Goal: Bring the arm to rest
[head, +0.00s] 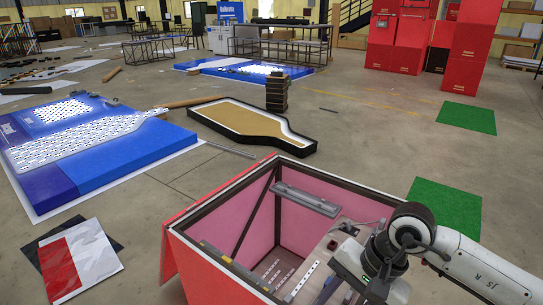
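My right arm comes in from the right edge, and its gripper (338,288) hangs over the near right part of the open lightbox (232,208). The gripper is cut by the lower frame edge, and its fingertips are not clear enough to show whether it is open or shut. The lightbox has red outer sides, pink inner walls and a dark frame. A grey bar (306,200) lies along its inner wall. A light panel with small parts (335,243) shows inside, partly hidden by my arm. My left gripper is not in view.
A blue panel with a white bottle shape (75,150) lies at left. A black-edged bottle-shaped tray (250,122) lies beyond the lightbox. Red boxes (400,42) stand at the back right. Green mats (467,117) lie on the right. Bare concrete floor lies between them.

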